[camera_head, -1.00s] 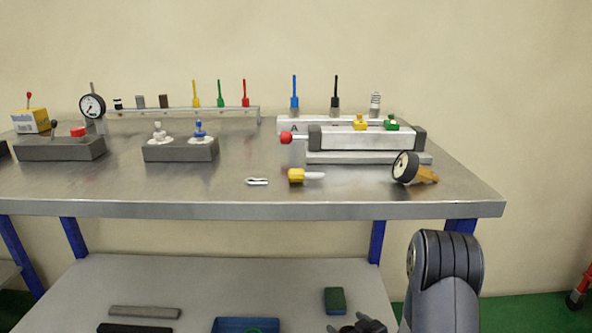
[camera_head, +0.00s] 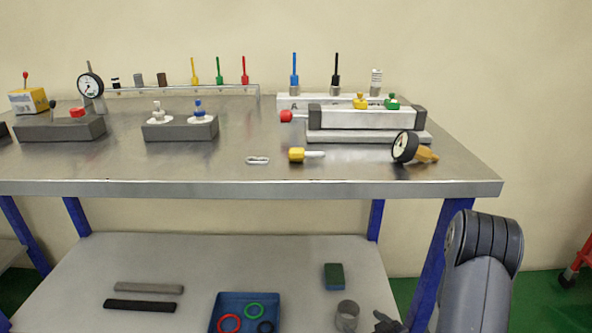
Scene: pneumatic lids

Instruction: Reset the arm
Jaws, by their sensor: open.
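My arm's grey link (camera_head: 484,245) rises at the lower right, in front of the bench's right leg. A small dark part low in the picture, beside the arm, looks like the end of my gripper (camera_head: 387,323). It is mostly cut off by the bottom edge. I see nothing held in it. It appears in front of the lower shelf, just right of a grey ring-shaped piece (camera_head: 347,315); I cannot tell the distance between them.
The metal bench (camera_head: 220,187) carries a cylinder (camera_head: 365,118), gauges (camera_head: 404,147), valve blocks (camera_head: 180,130) and a yellow-headed part (camera_head: 297,155). The lower shelf (camera_head: 230,250) holds a blue tray (camera_head: 222,302) with rings, two bars and a green block (camera_head: 334,276).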

